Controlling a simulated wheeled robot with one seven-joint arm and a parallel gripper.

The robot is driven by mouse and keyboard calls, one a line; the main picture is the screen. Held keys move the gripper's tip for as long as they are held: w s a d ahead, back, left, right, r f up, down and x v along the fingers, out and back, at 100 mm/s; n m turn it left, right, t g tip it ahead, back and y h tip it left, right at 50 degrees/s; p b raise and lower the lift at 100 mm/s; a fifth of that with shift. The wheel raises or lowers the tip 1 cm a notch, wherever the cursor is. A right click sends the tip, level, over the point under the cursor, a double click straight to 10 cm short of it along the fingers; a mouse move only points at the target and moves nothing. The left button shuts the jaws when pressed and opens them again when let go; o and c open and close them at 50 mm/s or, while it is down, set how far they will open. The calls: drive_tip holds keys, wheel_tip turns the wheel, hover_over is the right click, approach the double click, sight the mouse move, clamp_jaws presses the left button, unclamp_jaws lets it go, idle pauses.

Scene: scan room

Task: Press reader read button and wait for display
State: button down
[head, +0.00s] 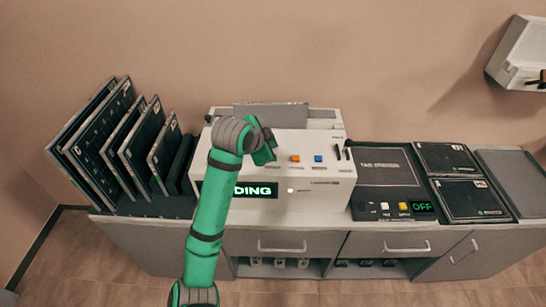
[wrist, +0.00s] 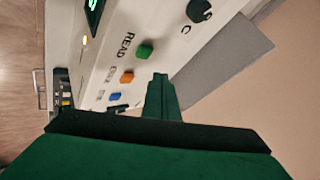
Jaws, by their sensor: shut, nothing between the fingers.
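The reader (head: 312,170) is a white box on the counter. Its black display (head: 256,190) shows green letters ending in "DING"; my arm hides the first part. In the wrist view a green button (wrist: 144,50) sits beside the word READ on the reader's top panel. An orange button (wrist: 126,77) and a blue button (wrist: 114,97) follow it in a row. My gripper (wrist: 160,77) is shut and empty, its tip close beside the green button. A small gap shows in the picture; I cannot tell its height above the panel.
A rack of dark upright cassettes (head: 118,135) stands left of the reader. To the right is a dark tag station (head: 385,165) with a green "OFF" readout (head: 422,207), then flat dark panels (head: 446,158). A white wall box (head: 520,50) hangs at upper right.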

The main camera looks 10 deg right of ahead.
drive_tip(key=shift+r, duration=1.35)
